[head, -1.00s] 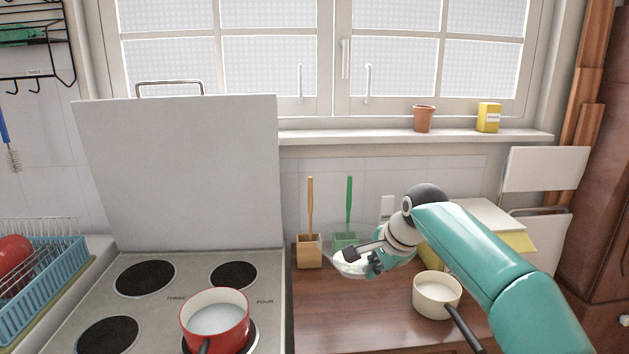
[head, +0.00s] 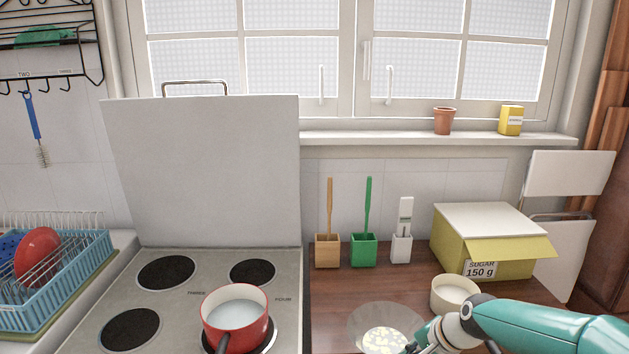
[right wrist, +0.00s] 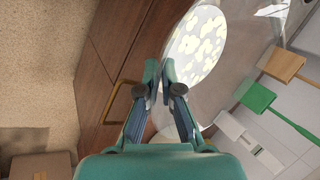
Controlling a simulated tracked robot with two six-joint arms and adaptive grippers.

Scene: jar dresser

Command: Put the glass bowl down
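The clear glass bowl (head: 359,324) is at the bottom of the head view, over the front part of the wooden counter (head: 334,292). Pale yellow pieces lie in it. It also shows in the right wrist view (right wrist: 238,62), just beyond the fingertips. My right gripper (head: 412,345) comes in from the right at the bowl's near right rim. In the right wrist view its fingers (right wrist: 160,72) are close together at the rim and look shut on it. Whether the bowl's base touches the counter cannot be told. My left gripper is not in view.
A cream pot (head: 455,293) stands right of the bowl, partly behind my arm. Orange (head: 327,250), green (head: 364,250) and white (head: 401,248) holders and a yellow sugar box (head: 482,250) line the back. A red pot (head: 235,318) sits on the stove at left.

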